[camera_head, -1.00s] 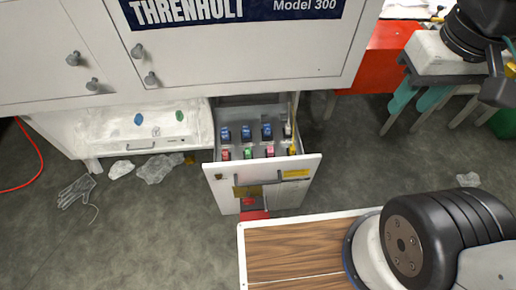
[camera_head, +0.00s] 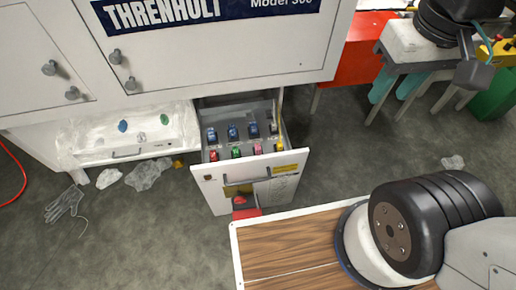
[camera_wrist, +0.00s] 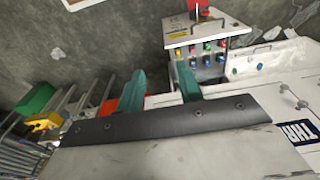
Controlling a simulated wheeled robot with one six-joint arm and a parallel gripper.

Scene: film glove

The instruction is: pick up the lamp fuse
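An open drawer (camera_head: 292,165) under the white cabinet holds several small coloured pieces, probably fuses. The back row has blue pieces (camera_head: 233,132) and a whitish one at its right end. The front row has red (camera_head: 213,156), green (camera_head: 236,152), pink (camera_head: 258,149) and yellow (camera_head: 279,144) pieces. I cannot tell which is the lamp fuse. The drawer also shows in the wrist view (camera_wrist: 232,34). My gripper (camera_head: 390,98) hangs right of the drawer, apart from it. Its teal fingers, also in the wrist view (camera_wrist: 160,70), are open with nothing held between them.
The cabinet (camera_head: 215,55) rises behind the drawer. A plastic-draped ledge (camera_head: 92,145) with blue and green bits stands to its left. A red box (camera_head: 345,60) stands behind right. A glove (camera_head: 63,203) and crumpled plastic (camera_head: 148,174) lie on the floor.

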